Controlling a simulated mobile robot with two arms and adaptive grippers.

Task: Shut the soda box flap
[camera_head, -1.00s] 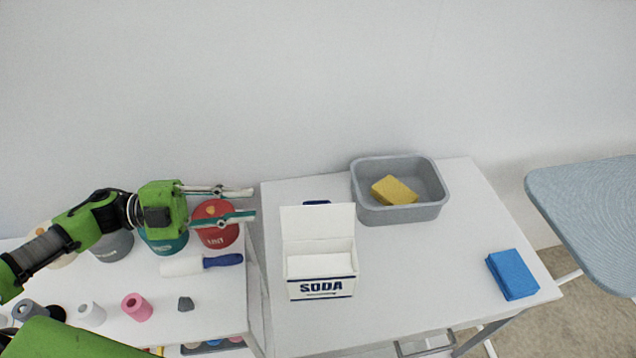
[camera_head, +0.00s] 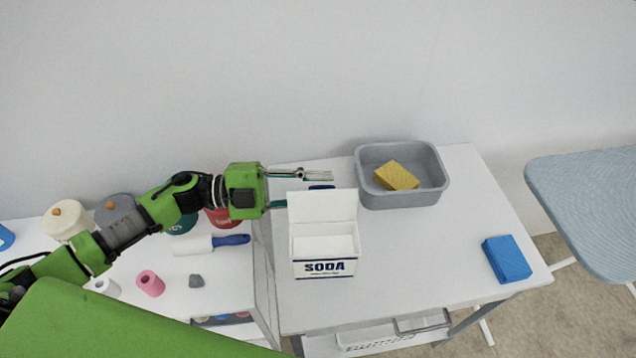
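The white soda box (camera_head: 325,268) stands upright on the white table, with dark blue "SODA" lettering on its front. Its flap (camera_head: 322,205) stands up at the back edge, so the box top is open. My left gripper (camera_head: 308,187) is behind and slightly left of the flap, pointing right. Its fingers are spread, one farther back and one nearer the flap. The nearer fingertip is hidden behind the flap, and I cannot tell whether it touches. My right gripper is not in view.
A grey basin (camera_head: 420,200) with a yellow sponge (camera_head: 397,176) stands behind and right of the box. A blue block (camera_head: 507,259) lies at the table's right. A lower shelf at left holds a blue-handled brush (camera_head: 231,239), jars and spools. The table right of the box is clear.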

